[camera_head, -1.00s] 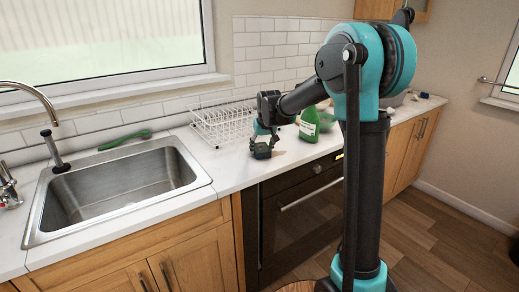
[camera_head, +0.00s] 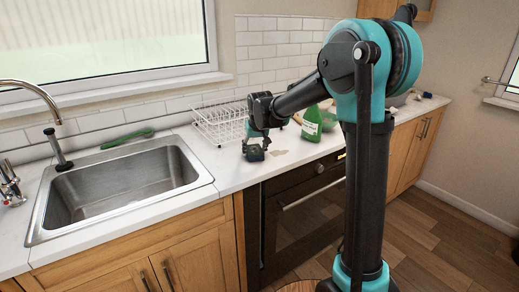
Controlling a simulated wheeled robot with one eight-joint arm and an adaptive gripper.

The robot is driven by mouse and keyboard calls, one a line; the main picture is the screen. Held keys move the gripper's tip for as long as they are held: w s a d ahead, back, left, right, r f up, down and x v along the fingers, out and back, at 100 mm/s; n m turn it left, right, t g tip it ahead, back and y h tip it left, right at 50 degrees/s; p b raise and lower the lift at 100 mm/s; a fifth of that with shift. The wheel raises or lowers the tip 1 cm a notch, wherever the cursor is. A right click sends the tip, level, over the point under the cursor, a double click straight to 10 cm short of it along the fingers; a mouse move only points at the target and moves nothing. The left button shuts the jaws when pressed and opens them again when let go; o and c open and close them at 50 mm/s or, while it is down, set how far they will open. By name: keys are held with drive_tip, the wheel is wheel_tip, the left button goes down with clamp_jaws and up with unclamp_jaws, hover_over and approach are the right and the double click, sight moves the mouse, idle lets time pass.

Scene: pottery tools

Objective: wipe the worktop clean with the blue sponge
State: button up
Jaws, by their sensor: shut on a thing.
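The white worktop (camera_head: 228,176) runs between the sink and the oven. My gripper (camera_head: 256,146) points down at it, in front of the white dish rack, and is shut on the sponge (camera_head: 254,154). The sponge shows only as a small dark blue-green shape under the fingers, low at the worktop. I cannot tell for sure whether it touches the surface. A tan smear (camera_head: 278,154) lies on the worktop just right of my gripper.
The white wire dish rack (camera_head: 215,124) stands behind my gripper. A green bottle (camera_head: 312,124) with a pale label stands to the right, partly near my arm. The steel sink (camera_head: 125,185) is at left, with a green brush (camera_head: 127,138) behind it. The oven (camera_head: 300,205) is below.

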drive_tip(key=shift+s+a, duration=0.45)
drive_tip(key=shift+a, duration=0.2)
drive_tip(key=shift+w+d, duration=0.6)
drive_tip(key=shift+d, duration=0.25)
drive_tip(key=shift+w+d, duration=0.55)
drive_tip(key=shift+d, duration=0.3)
drive_tip(key=shift+w+d, duration=0.6)
drive_tip(key=shift+d, duration=0.25)
drive_tip(key=shift+s+a, duration=0.45)
drive_tip(key=shift+a, duration=0.2)
drive_tip(key=shift+s+a, duration=0.45)
drive_tip(key=shift+a, duration=0.2)
